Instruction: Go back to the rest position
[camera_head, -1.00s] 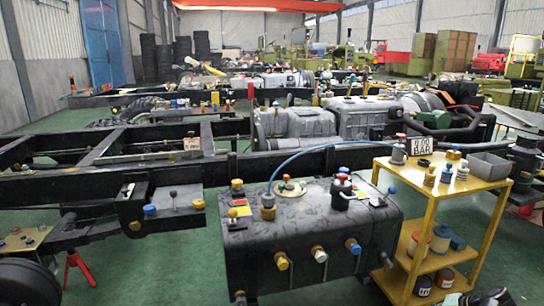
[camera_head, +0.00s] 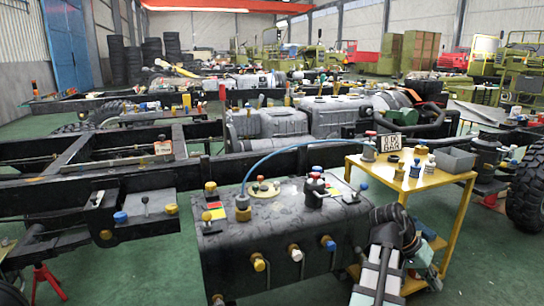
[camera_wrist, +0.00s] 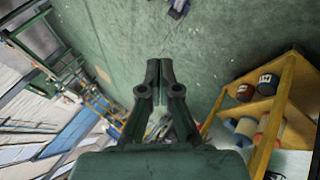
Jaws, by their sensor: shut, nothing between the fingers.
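My gripper (camera_wrist: 159,72) shows in the wrist view with its two dark fingers close together, shut and empty. It points over open green floor. In the head view my arm rises at the bottom right, in front of the yellow cart (camera_head: 450,225) and beside the right end of the black tank (camera_head: 275,235). The fingertips cannot be made out there. In the wrist view the cart's yellow frame (camera_wrist: 285,95) is to the right of my gripper, apart from it, with several cans on its shelves.
A blue hose (camera_head: 300,146) arches from the tank towards the cart. A black chassis frame (camera_head: 60,193) runs behind. Green floor (camera_head: 490,260) is clear at the right front.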

